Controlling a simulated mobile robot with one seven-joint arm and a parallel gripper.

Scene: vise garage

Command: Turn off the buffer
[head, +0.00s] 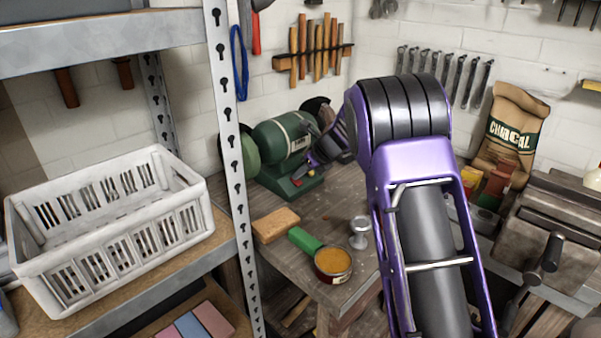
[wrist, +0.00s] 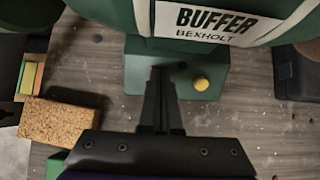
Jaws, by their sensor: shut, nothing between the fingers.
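The buffer (head: 283,140) is a green bench machine at the back of the wooden workbench, with a round wheel on its left side. In the wrist view, its body carries a white label reading BUFFER BEXHOLT (wrist: 205,22). Below the label is its green base with a round yellow button (wrist: 201,84). A small red part (head: 297,182) shows on the base in the head view. My gripper (wrist: 160,72) is shut and empty, its fingertips over the base just left of the yellow button. The fingers hide part of the base; I cannot tell whether they touch it.
A cork-like tan block (wrist: 62,122) lies left of my gripper; it also shows in the head view (head: 276,225). An open tin (head: 333,262), a green-handled thing (head: 305,240) and a metal cup (head: 359,232) stand nearer. A shelf post (head: 232,150) rises left. A vise (head: 555,235) is right.

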